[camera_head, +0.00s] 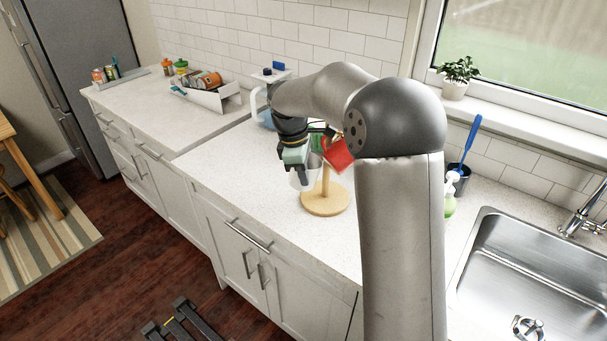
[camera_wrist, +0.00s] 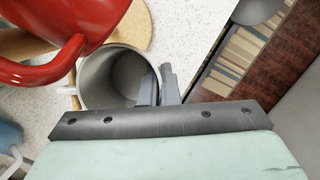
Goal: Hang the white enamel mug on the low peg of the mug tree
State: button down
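The white enamel mug (camera_head: 303,180) is just left of the mug tree's post in the head view, under my gripper (camera_head: 300,166). In the wrist view, I look into the mug's grey interior (camera_wrist: 112,80). My gripper's fingers (camera_wrist: 158,86) are close together at its right rim, one inside and one outside, pinching the wall. Its handle (camera_wrist: 66,90) points left, near a wooden part of the tree. The mug tree has a round wooden base (camera_head: 325,204). Whether the handle is around a peg is not clear.
A red mug (camera_head: 338,155) hangs on the tree, close to my gripper; it also fills the wrist view's upper left (camera_wrist: 45,35). A blue-handled brush (camera_head: 470,140), soap bottle (camera_head: 450,193) and sink (camera_head: 520,265) are at right. Clear counter (camera_head: 240,180) lies left of the tree.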

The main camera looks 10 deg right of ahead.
jog(key=c, duration=1.6)
grip_release()
jog(key=shift+r, duration=0.1)
jog(key=a+r, duration=0.3)
jog(key=r, duration=1.3)
jog(key=s+f+m, duration=0.4)
jog(key=s+f, duration=0.1)
jog(key=s, duration=0.5)
jog(key=s+d+f+m+t+y, duration=0.1)
jog(key=s+f+m, duration=0.4)
jog(key=s, duration=0.6)
jog(key=s+d+f+m+y, duration=0.1)
jog(key=s+f+m, duration=0.3)
jog(key=s+f, duration=0.3)
jog(key=shift+s+f+m, duration=0.2)
jog(key=shift+s+m, duration=0.1)
jog(key=shift+s, duration=1.5)
